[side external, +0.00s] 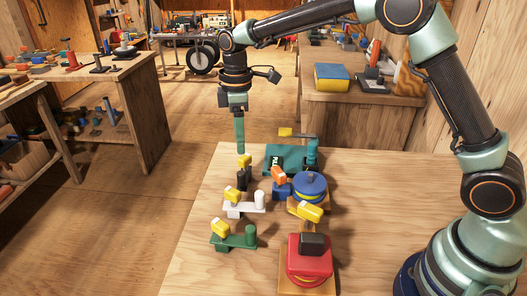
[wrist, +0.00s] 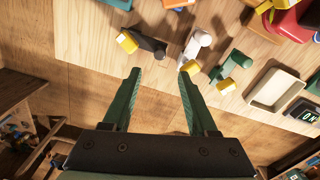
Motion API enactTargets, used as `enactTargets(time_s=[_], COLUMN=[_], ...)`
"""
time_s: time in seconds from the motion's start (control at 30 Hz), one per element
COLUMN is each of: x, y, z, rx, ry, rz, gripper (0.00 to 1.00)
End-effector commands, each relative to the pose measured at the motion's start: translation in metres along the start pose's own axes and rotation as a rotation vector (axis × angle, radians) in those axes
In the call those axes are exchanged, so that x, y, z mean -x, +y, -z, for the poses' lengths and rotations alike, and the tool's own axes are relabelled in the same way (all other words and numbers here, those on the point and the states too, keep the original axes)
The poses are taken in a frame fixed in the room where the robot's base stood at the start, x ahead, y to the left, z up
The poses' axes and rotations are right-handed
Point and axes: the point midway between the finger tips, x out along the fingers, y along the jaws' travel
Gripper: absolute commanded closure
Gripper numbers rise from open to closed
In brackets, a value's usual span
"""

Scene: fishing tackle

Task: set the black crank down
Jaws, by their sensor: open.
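The black crank (side external: 242,180), with its yellow knob (side external: 244,161), rests on the wooden table near its left edge. In the wrist view the black crank (wrist: 150,46) lies beyond my fingertips, its yellow end to the left. My gripper (side external: 240,151) points down, just above the crank in the side view. In the wrist view my gripper (wrist: 160,75) is open, with two green fingers apart and nothing between them. The fingers appear clear of the crank. A white crank (side external: 243,209) and a green crank (side external: 234,240) stand nearer the camera.
A blue reel (side external: 309,185) and a red reel (side external: 310,262) stand to the right. A teal box (side external: 282,158) is behind. A beige tray (wrist: 273,90) shows in the wrist view. Bare tabletop (side external: 390,200) lies at the right.

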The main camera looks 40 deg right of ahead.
Motion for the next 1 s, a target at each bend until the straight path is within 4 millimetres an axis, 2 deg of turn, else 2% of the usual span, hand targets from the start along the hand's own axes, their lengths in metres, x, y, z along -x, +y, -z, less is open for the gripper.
enactTargets(time_s=[0.13, 0.23, 0.4, 0.6, 0.77, 1.0], x=[0.017, 0.037, 0.073, 0.1, 0.108, 0.101], y=[-0.001, -0.005, -0.021, -0.048, -0.072, -0.105], z=[-0.008, -0.023, -0.061, -0.106, -0.141, -0.182], rx=[-0.042, -0.119, -0.301, -0.519, -0.688, -0.916], ry=[0.016, 0.044, 0.109, 0.197, 0.274, 0.388], rz=[-0.017, -0.045, -0.1, -0.158, -0.199, -0.243], gripper=[0.41, 0.41, 0.41, 0.41, 0.41, 0.41])
